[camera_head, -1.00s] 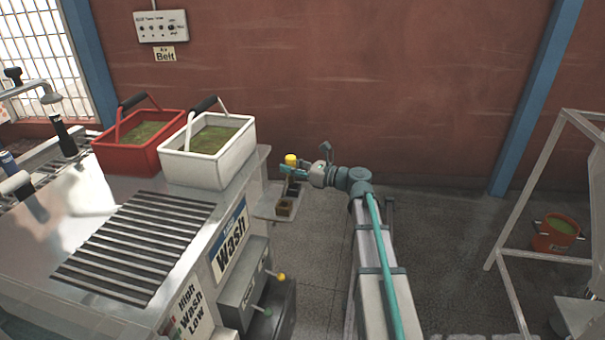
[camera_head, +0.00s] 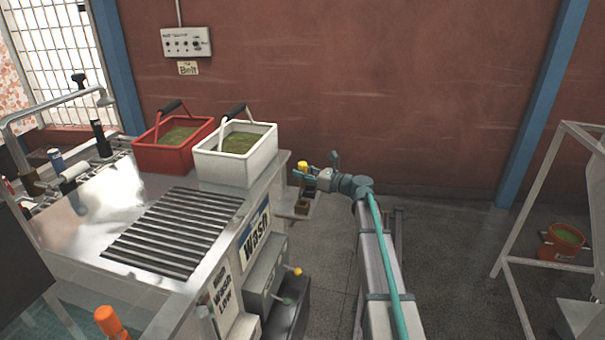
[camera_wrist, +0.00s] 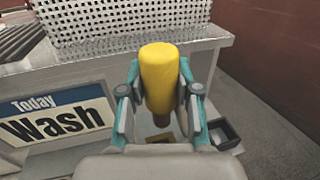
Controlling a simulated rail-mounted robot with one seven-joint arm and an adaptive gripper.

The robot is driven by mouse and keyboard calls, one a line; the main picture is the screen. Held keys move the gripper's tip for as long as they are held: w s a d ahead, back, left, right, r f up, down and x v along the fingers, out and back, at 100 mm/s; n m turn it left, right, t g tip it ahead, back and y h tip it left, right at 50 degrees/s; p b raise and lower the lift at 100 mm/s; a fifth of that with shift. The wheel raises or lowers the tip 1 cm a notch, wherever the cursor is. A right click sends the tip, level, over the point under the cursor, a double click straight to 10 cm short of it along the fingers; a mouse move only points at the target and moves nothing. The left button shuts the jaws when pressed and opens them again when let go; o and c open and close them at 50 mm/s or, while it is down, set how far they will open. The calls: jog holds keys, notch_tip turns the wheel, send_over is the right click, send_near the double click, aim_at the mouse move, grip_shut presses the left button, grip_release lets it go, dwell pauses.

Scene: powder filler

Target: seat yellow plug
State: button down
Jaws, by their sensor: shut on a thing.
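The yellow plug (camera_wrist: 159,75) is held between the two teal fingers of my gripper (camera_wrist: 160,95) in the wrist view. It stands roughly along the gripper's centre line, with its rounded wide end toward the top of the picture. In the head view the yellow plug (camera_head: 302,167) shows small at the tip of my gripper (camera_head: 308,177), beside the right end of the metal bench. A small brown block or holder (camera_head: 302,207) sits on a low shelf just below it.
The metal bench (camera_head: 110,210) carries a red basket (camera_head: 170,158) and a white basket (camera_head: 235,172) near the gripper. A dark open box (camera_wrist: 223,133) lies right of the gripper. A "Wash" sign (camera_wrist: 57,120) is on the bench side.

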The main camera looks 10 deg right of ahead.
aim_at(303, 186)
jog(key=shift+f+b, duration=1)
jog(key=shift+f, duration=1.9)
jog(key=shift+p, duration=0.55)
jog(key=shift+f+b, duration=0.95)
jog(key=shift+f, duration=1.35)
jog(key=c, duration=0.7)
grip_release()
jog(key=shift+s, duration=0.1)
jog(key=v, duration=1.2)
